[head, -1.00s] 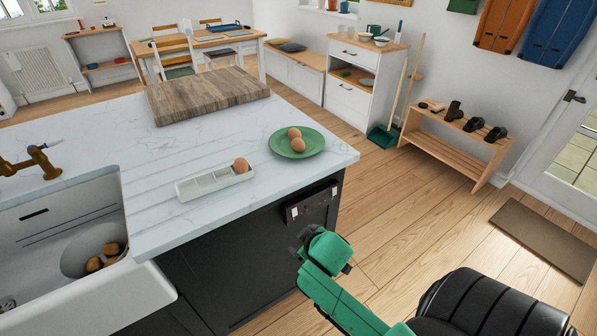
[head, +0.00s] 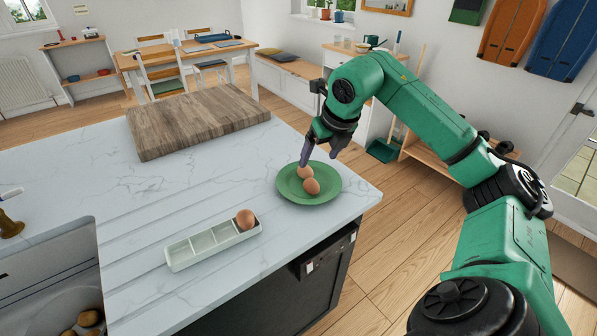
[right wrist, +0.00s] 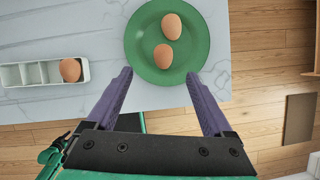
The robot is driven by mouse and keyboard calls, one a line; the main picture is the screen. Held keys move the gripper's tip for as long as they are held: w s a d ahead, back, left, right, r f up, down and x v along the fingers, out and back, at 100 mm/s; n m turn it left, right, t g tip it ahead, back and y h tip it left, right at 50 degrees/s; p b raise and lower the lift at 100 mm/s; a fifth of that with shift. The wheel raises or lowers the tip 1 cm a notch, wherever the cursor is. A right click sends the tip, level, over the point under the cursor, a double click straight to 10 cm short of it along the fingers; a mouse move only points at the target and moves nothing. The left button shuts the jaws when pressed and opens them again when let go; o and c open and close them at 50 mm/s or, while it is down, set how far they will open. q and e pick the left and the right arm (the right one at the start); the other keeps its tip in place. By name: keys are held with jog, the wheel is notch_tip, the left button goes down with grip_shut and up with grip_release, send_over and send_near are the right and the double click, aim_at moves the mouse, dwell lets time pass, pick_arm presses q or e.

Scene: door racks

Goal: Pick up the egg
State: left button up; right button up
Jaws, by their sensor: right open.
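Two brown eggs lie on a green plate (head: 290,188) near the counter's right edge. The nearer egg (head: 312,186) and the farther egg (head: 305,172) sit close together in the head view. In the right wrist view they show as an upper egg (right wrist: 171,26) and a lower egg (right wrist: 163,56). A third egg (head: 245,219) sits in the right end compartment of a pale egg tray (head: 205,247). My right gripper (head: 319,160) is over the plate, with its purple fingers pointing down. In the wrist view its fingers are wide apart and empty. My left gripper is out of view.
A wooden board (head: 195,125) lies on the marble counter (head: 120,205) behind the tray. The sink (head: 45,262) at lower left holds a bowl with several brown round items. Bare counter lies between tray and board.

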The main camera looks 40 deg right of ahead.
jog(key=p, duration=0.2)
send_over(313, 183)
jog(key=s+a, duration=0.1)
jog(key=s, duration=0.2)
notch_tip(313, 183, down, 6)
jog(key=shift+a+f, duration=0.1)
jog(key=p+x, duration=0.1)
jog(key=x, duration=0.1)
jog(key=p+x, duration=0.1)
jog(key=x, duration=0.3)
jog(key=shift+w+d+p, duration=0.3)
jog(key=shift+p, duration=0.1)
jog(key=shift+f, duration=0.1)
jog(key=shift+d+f, duration=0.1)
jog(key=shift+c, duration=0.3)
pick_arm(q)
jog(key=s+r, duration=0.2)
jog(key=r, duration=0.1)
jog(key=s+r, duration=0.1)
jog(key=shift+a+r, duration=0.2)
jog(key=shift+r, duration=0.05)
pick_arm(e)
jog(key=c, duration=0.8)
